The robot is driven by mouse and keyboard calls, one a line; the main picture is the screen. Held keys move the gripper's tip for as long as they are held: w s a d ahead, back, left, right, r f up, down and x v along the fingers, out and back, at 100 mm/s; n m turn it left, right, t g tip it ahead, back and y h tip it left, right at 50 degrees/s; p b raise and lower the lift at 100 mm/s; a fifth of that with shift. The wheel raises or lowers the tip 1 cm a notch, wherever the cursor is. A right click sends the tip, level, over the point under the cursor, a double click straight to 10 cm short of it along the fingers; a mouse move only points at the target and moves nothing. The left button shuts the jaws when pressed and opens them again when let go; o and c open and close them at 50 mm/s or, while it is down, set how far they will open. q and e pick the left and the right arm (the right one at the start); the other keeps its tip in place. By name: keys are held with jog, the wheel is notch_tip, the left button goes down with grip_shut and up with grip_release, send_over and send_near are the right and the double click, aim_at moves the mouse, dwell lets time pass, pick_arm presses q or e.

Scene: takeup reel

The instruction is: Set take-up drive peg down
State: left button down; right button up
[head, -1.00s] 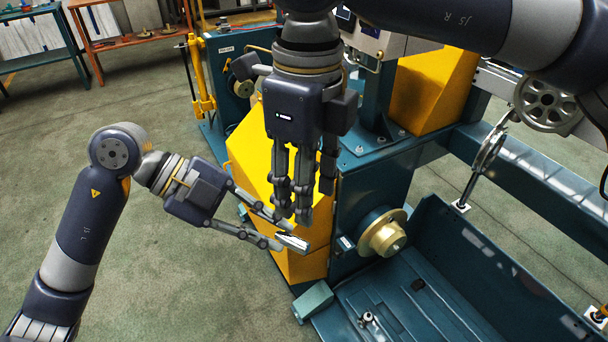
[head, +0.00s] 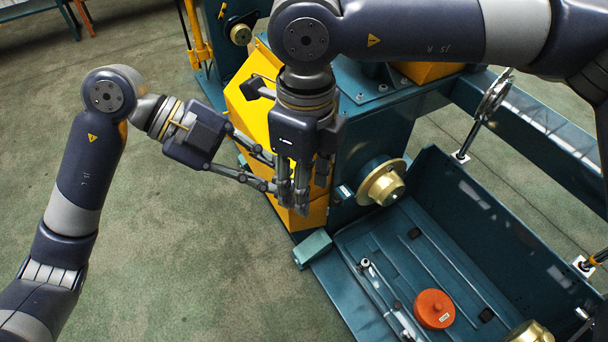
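My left gripper (head: 270,172) points right, its two fingers spread at the base. Its fingertips pass behind the fingers of my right gripper (head: 293,205), so I cannot see what is between them. My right gripper points down in front of the yellow guard, its fingers nearly edge-on, so its opening is unclear. No peg is clearly visible in either gripper. A brass hub (head: 383,182) sticks out from the teal machine housing to the right of both grippers.
A teal tray (head: 345,245) lies below the hub, with a high right wall. In it are silver rods (head: 380,288) and an orange round piece (head: 434,309). A brass part (head: 530,332) shows at the bottom edge. A yellow guard (head: 258,120) stands behind the grippers. Open floor lies at left.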

grip_shut()
pick_arm(q)
jog(key=c, duration=1.4)
grip_release()
jog(key=shift+c, duration=0.2)
